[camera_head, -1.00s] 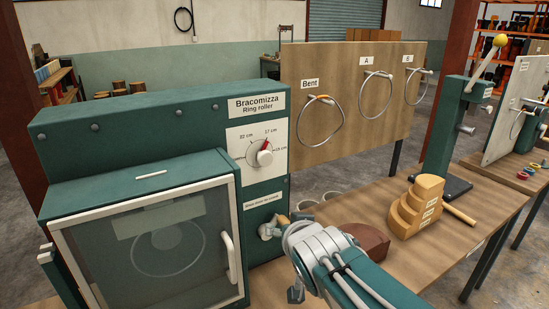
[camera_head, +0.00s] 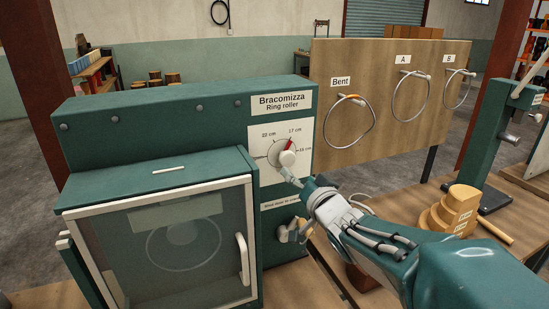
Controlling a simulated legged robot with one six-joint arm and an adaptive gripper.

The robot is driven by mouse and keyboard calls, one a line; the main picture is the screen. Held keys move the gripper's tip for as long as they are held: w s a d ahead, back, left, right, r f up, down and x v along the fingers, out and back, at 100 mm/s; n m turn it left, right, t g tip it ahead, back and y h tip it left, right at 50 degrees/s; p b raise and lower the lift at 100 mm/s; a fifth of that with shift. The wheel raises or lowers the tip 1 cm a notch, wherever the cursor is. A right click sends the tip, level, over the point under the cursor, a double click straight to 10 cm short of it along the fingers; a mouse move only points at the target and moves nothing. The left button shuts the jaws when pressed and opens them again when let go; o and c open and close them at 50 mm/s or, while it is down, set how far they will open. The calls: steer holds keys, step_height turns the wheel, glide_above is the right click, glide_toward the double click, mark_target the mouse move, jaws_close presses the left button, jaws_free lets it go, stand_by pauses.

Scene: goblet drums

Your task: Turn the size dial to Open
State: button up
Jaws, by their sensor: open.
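The size dial (camera_head: 288,156) is a pale knob on a white panel (camera_head: 266,142) of the green ring roller (camera_head: 160,120). Its red mark points up and right, towards the 17 cm label. Other cm labels stand to the upper left and right of the knob; I cannot make out an Open label. My gripper (camera_head: 293,181) is open, just below and right of the dial, in front of the panel. I cannot tell whether a fingertip touches the knob. The lower part of the panel is partly hidden by my gripper.
The roller's framed glass door (camera_head: 180,238) with a white handle (camera_head: 243,258) is shut at left. A crank-like fitting (camera_head: 288,232) sticks out below the dial. A board (camera_head: 385,120) with hanging rings and stepped wooden blocks (camera_head: 452,208) stand to the right.

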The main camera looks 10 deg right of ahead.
mark_target(288, 161)
steer(key=w, duration=0.7)
steer(key=shift+w+a, duration=0.15)
steer(key=shift+w, duration=0.1)
steer(key=shift+w+a, duration=0.1)
steer(key=shift+w, duration=0.05)
steer(key=shift+a, duration=0.35)
steer(key=shift+d, duration=0.2)
steer(key=c, duration=1.1)
